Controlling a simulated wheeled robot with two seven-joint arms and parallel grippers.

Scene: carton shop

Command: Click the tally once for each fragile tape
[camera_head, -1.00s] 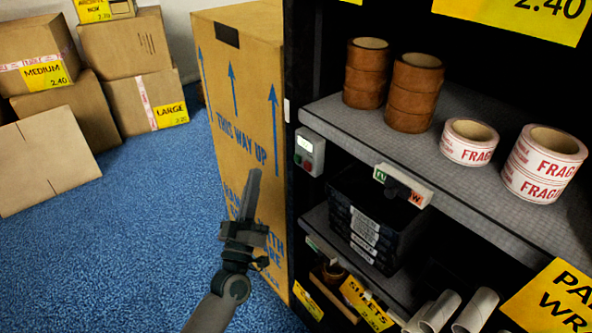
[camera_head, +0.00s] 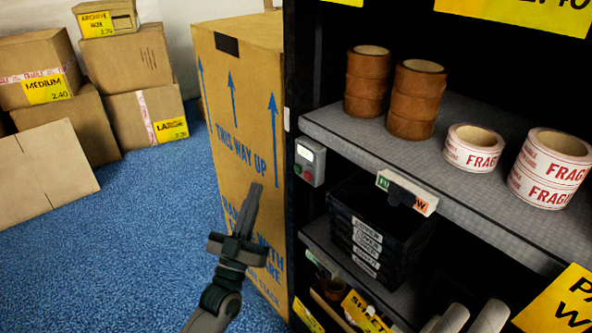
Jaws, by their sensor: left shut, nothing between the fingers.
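A small grey box (camera_head: 309,161) with a pale display, a green button and a red button is fixed to the shelf unit's front left post; it looks like the tally. The display's digits are too small to read. White tape rolls with red FRAGILE print are on the upper shelf: a single roll (camera_head: 473,148) and, to its right, a stack (camera_head: 549,168) showing two rolls. My left gripper (camera_head: 257,188) is shut and empty, pointing up in front of the tall carton, left of and below the grey box and apart from it. My right gripper is out of view.
Brown tape rolls stand in two stacks (camera_head: 368,82) (camera_head: 416,100) on the upper shelf (camera_head: 370,139). A sliding sign (camera_head: 407,193) is on its front edge.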

